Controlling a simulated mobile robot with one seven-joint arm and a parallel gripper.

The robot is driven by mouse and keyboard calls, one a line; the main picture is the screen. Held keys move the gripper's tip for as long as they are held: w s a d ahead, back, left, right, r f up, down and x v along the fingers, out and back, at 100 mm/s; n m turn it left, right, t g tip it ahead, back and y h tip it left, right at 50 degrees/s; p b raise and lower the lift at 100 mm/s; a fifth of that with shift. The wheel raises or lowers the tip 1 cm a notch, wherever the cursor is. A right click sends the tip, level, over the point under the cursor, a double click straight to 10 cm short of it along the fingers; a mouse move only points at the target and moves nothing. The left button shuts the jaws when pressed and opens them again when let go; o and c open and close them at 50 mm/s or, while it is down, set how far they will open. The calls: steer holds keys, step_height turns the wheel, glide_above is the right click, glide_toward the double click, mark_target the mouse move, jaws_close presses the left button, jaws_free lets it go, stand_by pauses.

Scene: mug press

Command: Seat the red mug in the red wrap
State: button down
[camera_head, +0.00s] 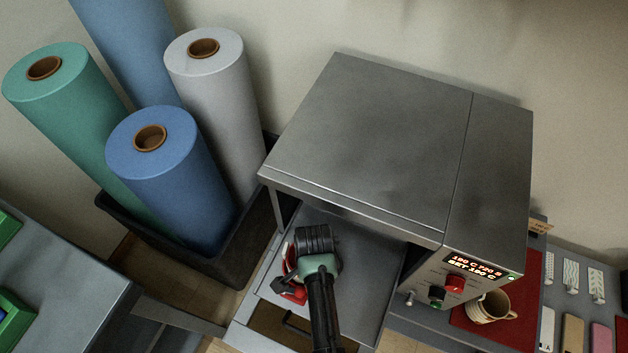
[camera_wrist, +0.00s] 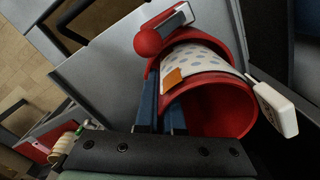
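In the wrist view the red mug (camera_wrist: 228,108) lies with its open red mouth facing the camera, with dotted paper and orange tape on its side. The red wrap (camera_wrist: 200,37) curves behind and over it, with a red knob and grey lever at upper left. The mug overlaps the wrap; how deep it sits is hidden. My gripper (camera_wrist: 162,108) has its two blue fingers close together at the mug's left side, apparently closed on its handle, which they mostly hide. In the head view my gripper (camera_head: 299,276) covers most of the mug and wrap.
The grey press (camera_head: 370,130) stands above and behind, with a control panel at right. A cream mug (camera_head: 488,307) rests on a red mat (camera_head: 520,270) to the right. Several material rolls (camera_head: 165,175) stand in a dark bin at left. A white block (camera_wrist: 276,106) sits right of the mug.

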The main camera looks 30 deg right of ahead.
steer(key=shift+r, duration=0.1)
stand_by(0.5)
steer(key=c, duration=1)
jaws_free()
steer(key=shift+o, duration=0.2)
steer(key=shift+s, duration=0.1)
step_height(320, 180, up, 13)
steer(key=p, duration=0.3)
steer(key=shift+p, duration=0.3)
